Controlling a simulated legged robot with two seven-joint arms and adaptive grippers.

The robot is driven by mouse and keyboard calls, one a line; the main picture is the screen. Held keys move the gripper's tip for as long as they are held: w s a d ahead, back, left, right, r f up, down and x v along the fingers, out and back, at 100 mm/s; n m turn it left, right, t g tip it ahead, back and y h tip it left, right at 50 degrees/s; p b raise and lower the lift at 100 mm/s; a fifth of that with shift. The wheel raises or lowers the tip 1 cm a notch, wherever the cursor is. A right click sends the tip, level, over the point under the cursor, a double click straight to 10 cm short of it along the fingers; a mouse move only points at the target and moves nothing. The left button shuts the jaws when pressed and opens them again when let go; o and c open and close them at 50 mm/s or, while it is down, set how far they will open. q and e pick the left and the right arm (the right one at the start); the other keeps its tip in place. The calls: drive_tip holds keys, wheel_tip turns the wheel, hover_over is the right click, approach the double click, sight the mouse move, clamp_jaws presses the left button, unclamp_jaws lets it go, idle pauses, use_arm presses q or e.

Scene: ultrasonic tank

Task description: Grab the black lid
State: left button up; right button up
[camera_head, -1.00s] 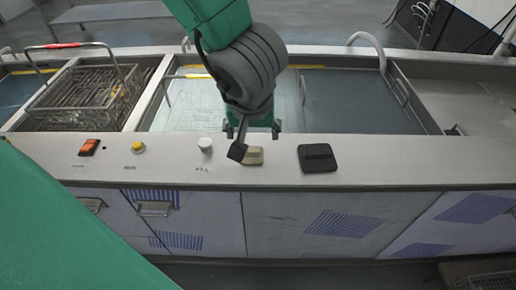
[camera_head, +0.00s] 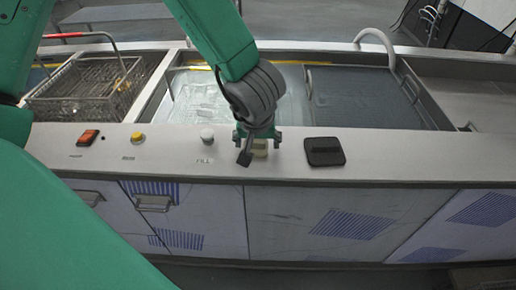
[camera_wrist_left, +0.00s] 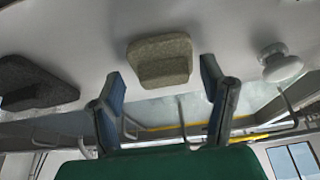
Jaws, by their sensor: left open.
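The black lid (camera_head: 324,151) lies flat on the counter's front ledge, right of a beige block (camera_head: 260,148). In the left wrist view the black lid (camera_wrist_left: 38,84) is at the left edge, partly cut off. My left gripper (camera_head: 258,146) is over the ledge at the beige block, left of the lid. In the left wrist view the gripper (camera_wrist_left: 163,92) is open, its two fingers apart, with the beige block (camera_wrist_left: 160,60) seen beyond the gap between them. Nothing is held. My right gripper is not in view.
A white knob (camera_head: 207,135), a yellow button (camera_head: 137,137) and an orange switch (camera_head: 88,137) sit along the ledge to the left. Behind are water-filled tanks and a wire basket (camera_head: 88,88). The ledge right of the lid is clear.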

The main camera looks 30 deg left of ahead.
use_arm(q)
drive_tip(key=shift+s+a+r, duration=0.1)
drive_tip(key=shift+r, duration=0.05)
drive_tip(key=c, duration=0.4)
drive_tip(key=shift+a, duration=0.15)
drive_tip(key=c, duration=1)
